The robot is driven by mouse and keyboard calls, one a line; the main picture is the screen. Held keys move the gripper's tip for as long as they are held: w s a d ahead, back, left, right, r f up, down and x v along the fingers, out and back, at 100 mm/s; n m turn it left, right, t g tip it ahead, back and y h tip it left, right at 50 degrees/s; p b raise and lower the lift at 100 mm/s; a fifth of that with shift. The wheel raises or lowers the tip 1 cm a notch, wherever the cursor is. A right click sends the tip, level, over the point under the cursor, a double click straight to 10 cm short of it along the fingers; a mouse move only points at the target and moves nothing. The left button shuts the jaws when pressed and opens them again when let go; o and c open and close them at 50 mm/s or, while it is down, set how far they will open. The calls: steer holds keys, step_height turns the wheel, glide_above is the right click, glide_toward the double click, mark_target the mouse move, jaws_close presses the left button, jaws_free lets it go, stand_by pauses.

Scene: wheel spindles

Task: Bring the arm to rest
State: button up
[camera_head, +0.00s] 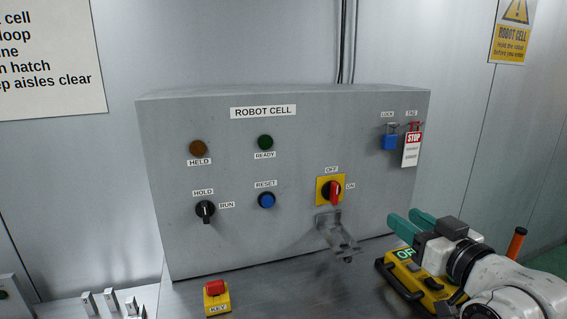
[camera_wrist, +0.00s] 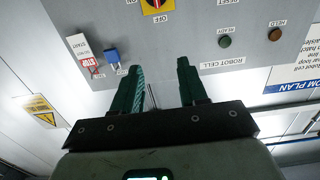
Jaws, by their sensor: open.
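My gripper (camera_head: 406,217) is at the right in the head view, in front of the cabinet's lower right corner and above a yellow device. Its two teal fingers are apart with nothing between them. In the wrist view my gripper (camera_wrist: 160,66) also shows its fingers spread and empty, with the cabinet face beyond them upside down. My white arm (camera_head: 505,280) reaches in from the lower right and hides part of the yellow device.
A grey ROBOT CELL cabinet (camera_head: 290,140) bears a red rotary switch (camera_head: 334,192), a blue padlock (camera_head: 390,142) and a STOP tag (camera_head: 411,150). A metal bracket (camera_head: 338,238) juts out below the switch. The yellow device (camera_head: 392,277) and a KEY box (camera_head: 217,299) sit on the bench.

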steer(key=s+f+m+g+h+b, duration=0.15)
steer(key=s+f+g, duration=0.4)
steer(key=f, duration=0.95)
steer(key=s+f+m+g+h+b, duration=0.1)
steer(key=s+f+g+h+b, duration=0.15)
steer(key=s+f, duration=1)
steer(key=s+d+f+g+b, duration=0.1)
steer(key=s+d+f+g, duration=0.1)
steer(key=s+f, duration=0.7)
steer(key=s+d+f+m+g+h+b, duration=0.1)
steer(key=s+f+g, duration=0.4)
steer(key=s+f, duration=0.5)
steer(key=shift+s+d+g+h+b, duration=0.3)
steer(key=shift+s+d+b, duration=0.5)
steer(key=shift+s, duration=0.25)
steer(key=shift+m, duration=0.25)
